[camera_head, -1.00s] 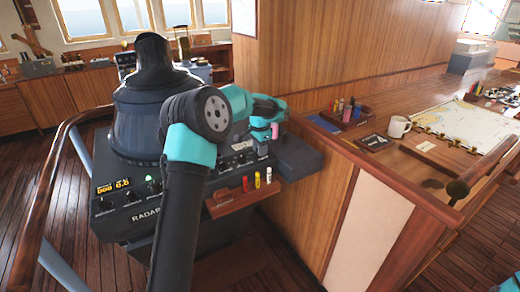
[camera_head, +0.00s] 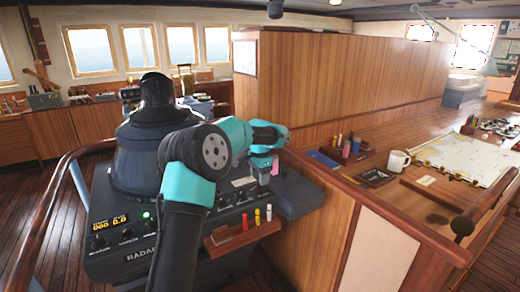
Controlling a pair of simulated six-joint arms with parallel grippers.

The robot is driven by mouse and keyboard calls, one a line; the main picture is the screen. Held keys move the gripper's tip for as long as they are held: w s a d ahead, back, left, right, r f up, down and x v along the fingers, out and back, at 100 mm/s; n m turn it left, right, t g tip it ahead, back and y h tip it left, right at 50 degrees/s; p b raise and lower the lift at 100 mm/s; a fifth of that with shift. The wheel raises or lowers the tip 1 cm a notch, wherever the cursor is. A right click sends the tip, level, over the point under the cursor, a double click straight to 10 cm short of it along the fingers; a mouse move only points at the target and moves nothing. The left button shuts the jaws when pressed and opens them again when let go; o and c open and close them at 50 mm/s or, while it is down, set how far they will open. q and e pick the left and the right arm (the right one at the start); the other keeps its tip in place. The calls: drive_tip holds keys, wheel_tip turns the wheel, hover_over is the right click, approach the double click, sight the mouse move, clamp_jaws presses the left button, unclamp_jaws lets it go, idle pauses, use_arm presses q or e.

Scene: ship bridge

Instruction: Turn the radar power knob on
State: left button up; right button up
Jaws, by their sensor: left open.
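The radar console (camera_head: 180,275) is a dark unit with a hooded viewer (camera_head: 140,140) on top and "RADAR" lettering on its front. Its panel has a yellow digital display (camera_head: 110,223), a lit green lamp and several dark knobs (camera_head: 100,241) at the left. More small controls (camera_head: 240,193) sit at the right of the panel. Knob labels are too small to read, so I cannot tell which is the power knob. My left arm crosses the middle of the console and hides part of the panel. My left gripper (camera_head: 264,167) is open above the panel's right end, partly hidden. My right gripper is out of view.
A small wooden rack (camera_head: 232,238) with coloured markers is fixed to the console front. A wooden handrail (camera_head: 50,200) curves around its left. A chart table with a white mug (camera_head: 397,161) and chart (camera_head: 465,153) stands at the right, behind a wooden partition.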

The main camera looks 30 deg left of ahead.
use_arm(q)
wheel_tip(320, 180, up, 13)
idle(0.4)
idle(0.4)
